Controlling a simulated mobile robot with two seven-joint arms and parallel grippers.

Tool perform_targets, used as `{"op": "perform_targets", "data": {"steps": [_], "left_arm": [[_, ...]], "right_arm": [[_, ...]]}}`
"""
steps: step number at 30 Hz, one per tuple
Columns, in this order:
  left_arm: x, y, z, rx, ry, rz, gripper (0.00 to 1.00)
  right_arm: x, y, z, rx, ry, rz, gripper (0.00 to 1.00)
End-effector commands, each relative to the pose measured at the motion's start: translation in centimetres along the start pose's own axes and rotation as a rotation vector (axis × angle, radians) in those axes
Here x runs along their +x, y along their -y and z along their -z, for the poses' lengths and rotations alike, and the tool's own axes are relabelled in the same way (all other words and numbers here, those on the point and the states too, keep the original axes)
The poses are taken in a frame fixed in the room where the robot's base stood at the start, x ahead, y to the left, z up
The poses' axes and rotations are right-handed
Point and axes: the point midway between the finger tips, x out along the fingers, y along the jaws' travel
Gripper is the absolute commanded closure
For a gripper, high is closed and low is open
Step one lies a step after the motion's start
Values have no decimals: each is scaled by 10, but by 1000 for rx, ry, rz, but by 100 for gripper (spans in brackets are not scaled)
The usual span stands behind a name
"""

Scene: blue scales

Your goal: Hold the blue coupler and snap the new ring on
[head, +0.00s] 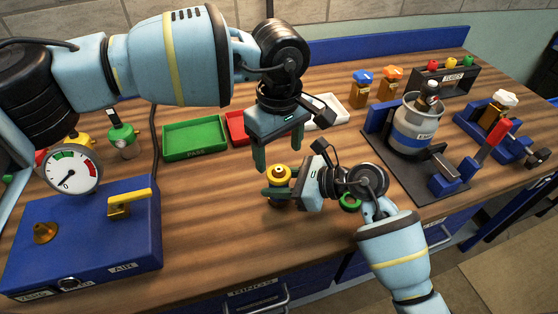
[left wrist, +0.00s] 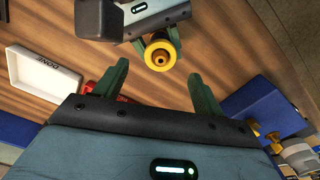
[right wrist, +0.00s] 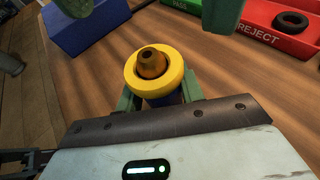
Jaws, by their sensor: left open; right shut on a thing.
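A coupler with a yellow collar (head: 279,173) and brass tip is between the fingers of my right gripper (head: 281,192), which is shut on it. The right wrist view shows its yellow collar (right wrist: 154,90) and a bit of blue body below; the rest is hidden by the gripper. Whether it touches the bench I cannot tell. My left gripper (head: 279,150) is open and empty, fingers pointing down, just above and behind the coupler. It also shows open in the left wrist view (left wrist: 160,85). A green ring (head: 350,203) lies on the bench, partly hidden behind my right gripper.
A green PASS tray (head: 194,139), a red REJECT tray (right wrist: 256,28) with a black ring (right wrist: 291,21), and a white DONE tray (left wrist: 40,88) stand behind. A blue gauge box (head: 80,235) is at left. A metal pot (head: 412,130) and fixtures stand at right.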

Motion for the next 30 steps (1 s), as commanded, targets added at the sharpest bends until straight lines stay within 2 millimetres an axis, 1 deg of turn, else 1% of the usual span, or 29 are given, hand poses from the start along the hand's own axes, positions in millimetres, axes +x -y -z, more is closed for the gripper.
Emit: {"op": "perform_targets", "data": {"steps": [1, 3, 6, 10, 15, 23, 24, 29, 30], "left_arm": [[-12, -1, 1, -1, -2, -3, 30], [-26, 0, 0, -1, -1, -2, 30], [-43, 0, 1, -2, -2, -2, 30], [-59, 0, 0, -2, -1, -1, 30], [-69, 0, 0, -1, -1, 1, 30], [-70, 0, 0, -1, -1, 1, 30], [-70, 0, 0, -1, -1, 1, 30], [-70, 0, 0, -1, -1, 2, 30], [-70, 0, 0, -1, -1, 2, 30]], "right_arm": [[0, 1, 0, 1, -1, 1, 92], [0, 1, 0, 1, -1, 2, 92], [-1, 1, 1, 1, -1, 2, 92], [-1, 1, 1, 1, -1, 3, 92], [-1, 1, 1, 1, -1, 3, 92], [-1, 1, 1, 1, -1, 3, 92], [-1, 1, 1, 1, -1, 3, 60], [-1, 1, 0, 1, -1, 3, 39], [-1, 1, 0, 1, -1, 3, 37]]}}
